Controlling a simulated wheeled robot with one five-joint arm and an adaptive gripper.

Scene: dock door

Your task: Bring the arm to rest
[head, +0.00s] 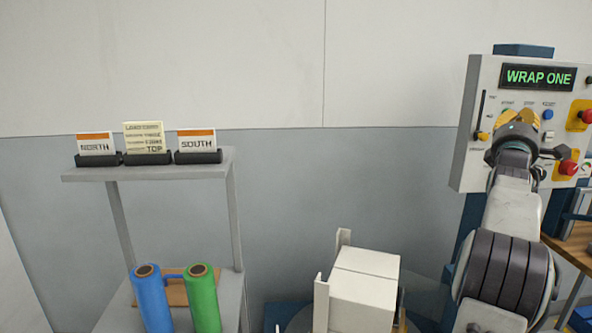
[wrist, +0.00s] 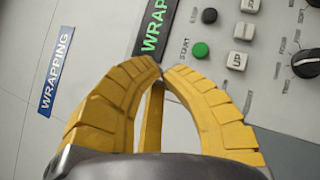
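My arm reaches up at the right of the head view, in front of a grey control panel (head: 484,82). My gripper (head: 521,118) has yellow fingers and hides part of the panel's controls. In the wrist view the fingertips of my gripper (wrist: 162,68) meet, with nothing seen between them. The panel face (wrist: 262,75) lies beyond the fingers, tilted in the picture. A green button (wrist: 200,50) marked START is just past the tips, to the right. Whether the tips touch the panel cannot be told.
White boxes (head: 365,285) stand low beside my arm. A grey shelf (head: 150,172) at left holds cards, with blue (head: 152,300) and green (head: 203,300) rolls below.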

